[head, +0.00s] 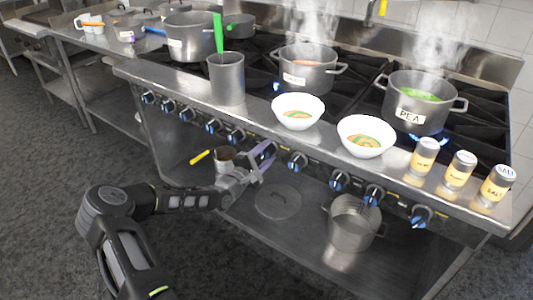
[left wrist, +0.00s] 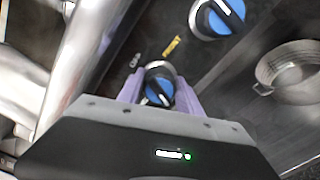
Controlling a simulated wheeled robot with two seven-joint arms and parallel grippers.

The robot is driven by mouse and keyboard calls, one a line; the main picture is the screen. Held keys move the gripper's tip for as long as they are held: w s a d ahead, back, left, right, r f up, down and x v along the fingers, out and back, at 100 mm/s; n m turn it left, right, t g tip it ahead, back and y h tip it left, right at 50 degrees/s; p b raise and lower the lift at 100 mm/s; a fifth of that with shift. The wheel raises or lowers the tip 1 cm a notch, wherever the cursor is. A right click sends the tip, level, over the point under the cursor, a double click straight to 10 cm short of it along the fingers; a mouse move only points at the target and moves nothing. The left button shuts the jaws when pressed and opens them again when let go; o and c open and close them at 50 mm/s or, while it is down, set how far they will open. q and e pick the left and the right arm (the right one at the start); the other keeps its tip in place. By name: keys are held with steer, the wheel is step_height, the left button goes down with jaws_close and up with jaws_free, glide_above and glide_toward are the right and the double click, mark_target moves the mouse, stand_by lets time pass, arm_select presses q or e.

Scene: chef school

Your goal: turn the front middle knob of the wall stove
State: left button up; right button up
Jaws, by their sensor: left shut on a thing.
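The stove (head: 300,140) has a row of black and blue knobs along its front panel. My left gripper (head: 264,158) reaches in from the left at the middle of this row. In the left wrist view its purple fingers (left wrist: 160,90) are shut on either side of one knob (left wrist: 160,88), whose white mark is tilted. In the head view that knob is mostly hidden by the gripper. A neighbouring knob (head: 297,161) sits just to the right; it also shows in the left wrist view (left wrist: 217,17). My right gripper is not in view.
Two white bowls (head: 298,111), a metal canister (head: 226,78) and several spice jars (head: 424,157) stand on the front ledge. Steaming pots (head: 418,102) sit on lit burners. A lower shelf holds a strainer pot (head: 352,222) and a lid (head: 278,202).

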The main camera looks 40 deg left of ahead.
arm_select(q)
steer(key=shift+c, duration=0.7)
